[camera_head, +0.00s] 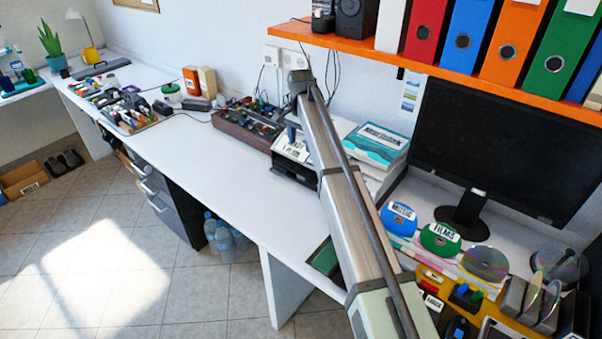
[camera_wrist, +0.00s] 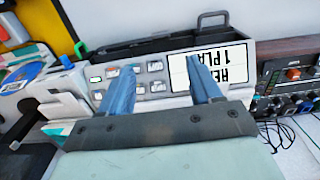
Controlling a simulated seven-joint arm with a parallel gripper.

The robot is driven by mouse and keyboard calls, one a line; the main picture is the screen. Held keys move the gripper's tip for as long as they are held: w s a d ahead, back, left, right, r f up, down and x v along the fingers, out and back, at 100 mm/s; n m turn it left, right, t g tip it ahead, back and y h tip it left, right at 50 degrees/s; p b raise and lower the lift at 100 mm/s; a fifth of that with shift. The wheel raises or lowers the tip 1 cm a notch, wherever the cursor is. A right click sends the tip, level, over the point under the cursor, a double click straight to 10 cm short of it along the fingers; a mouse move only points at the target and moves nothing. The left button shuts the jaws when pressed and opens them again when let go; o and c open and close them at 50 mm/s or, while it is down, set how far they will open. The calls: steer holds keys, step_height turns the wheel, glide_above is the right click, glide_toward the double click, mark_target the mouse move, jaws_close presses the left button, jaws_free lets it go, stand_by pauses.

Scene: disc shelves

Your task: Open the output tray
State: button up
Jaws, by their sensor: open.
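The white and black printer (camera_head: 292,163) stands on the desk against the wall, partly hidden by my arm. In the wrist view its front (camera_wrist: 155,68) appears upside down, with several small buttons and a white label with black print (camera_wrist: 212,65). A black tray-like part with a raised handle (camera_wrist: 150,44) lies along the printer's edge; I cannot tell how far it is pulled out. My gripper (camera_wrist: 160,85) has two blue fingers, apart and empty, in front of the button panel and label. I cannot tell whether they touch it. It also shows in the head view (camera_head: 292,125).
A dark red box of electronics (camera_head: 245,122) stands left of the printer. A teal and white box (camera_head: 376,145) is on its right. An orange shelf (camera_head: 340,43) with binders hangs above. Discs and a monitor (camera_head: 500,140) are at the right.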

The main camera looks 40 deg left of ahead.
glide_toward(301, 172)
steer(key=s+f, duration=0.1)
steer(key=f, duration=0.1)
steer(key=s+d+f, duration=0.1)
steer(key=f, duration=0.1)
steer(key=s+d+f, duration=0.1)
steer(key=f, duration=0.1)
steer(key=shift+d+f, duration=0.2)
steer(key=shift+f, duration=0.15)
steer(key=shift+c, duration=0.2)
jaws_close()
stand_by(0.3)
